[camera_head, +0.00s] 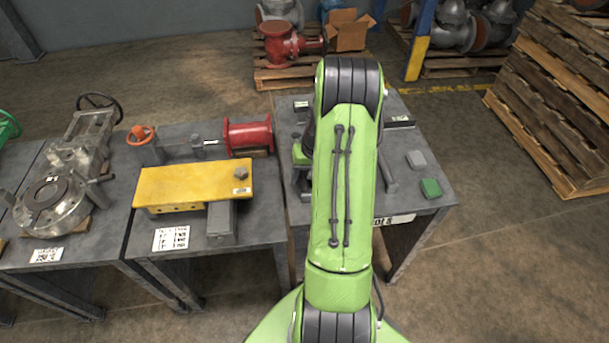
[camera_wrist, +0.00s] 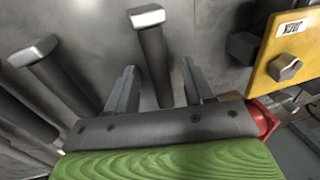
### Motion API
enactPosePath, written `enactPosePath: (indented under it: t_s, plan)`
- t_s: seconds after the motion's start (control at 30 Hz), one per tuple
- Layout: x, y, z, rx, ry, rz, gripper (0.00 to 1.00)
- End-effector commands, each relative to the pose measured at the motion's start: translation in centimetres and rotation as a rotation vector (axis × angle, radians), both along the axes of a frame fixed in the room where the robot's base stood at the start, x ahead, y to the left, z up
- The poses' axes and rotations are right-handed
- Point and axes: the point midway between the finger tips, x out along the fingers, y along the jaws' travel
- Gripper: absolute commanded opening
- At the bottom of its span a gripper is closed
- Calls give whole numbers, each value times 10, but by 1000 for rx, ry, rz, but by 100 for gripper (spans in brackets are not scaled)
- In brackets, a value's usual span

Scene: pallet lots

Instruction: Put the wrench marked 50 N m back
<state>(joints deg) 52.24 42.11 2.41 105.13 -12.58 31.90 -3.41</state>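My gripper (camera_wrist: 159,66) is open in the wrist view, with one finger on each side of a grey bar (camera_wrist: 151,55) with a pale square end. The left finger looks close to the bar and a gap shows at the right; I cannot tell whether they touch. A second similar bar (camera_wrist: 50,72) lies to the left. No 50 N m mark is readable, so I cannot tell which is the wrench. In the head view my green arm hides the gripper and part of the right table (camera_head: 413,203). A dark bar (camera_head: 388,176) shows beside the arm there.
The right table also holds a grey block (camera_head: 416,160), a green block (camera_head: 431,188) and a labelled black item (camera_head: 399,121). The middle table holds a yellow plate (camera_head: 190,183) with a hex bolt, and a red flanged pipe piece (camera_head: 248,135).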

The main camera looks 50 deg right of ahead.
Motion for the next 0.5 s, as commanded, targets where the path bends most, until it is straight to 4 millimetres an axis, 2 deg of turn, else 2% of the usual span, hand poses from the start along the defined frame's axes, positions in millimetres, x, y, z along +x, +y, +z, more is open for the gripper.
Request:
enactPosePath:
  t_s: [0.17,0.27,0.37,0.5]
  plan:
    - [-1,0,0,1,2,-1,52]
    - [-1,-1,6,0,2,-1,52]
    - [-4,-4,26,-2,0,-2,52]
    - [-10,-9,66,-3,-2,-1,52]
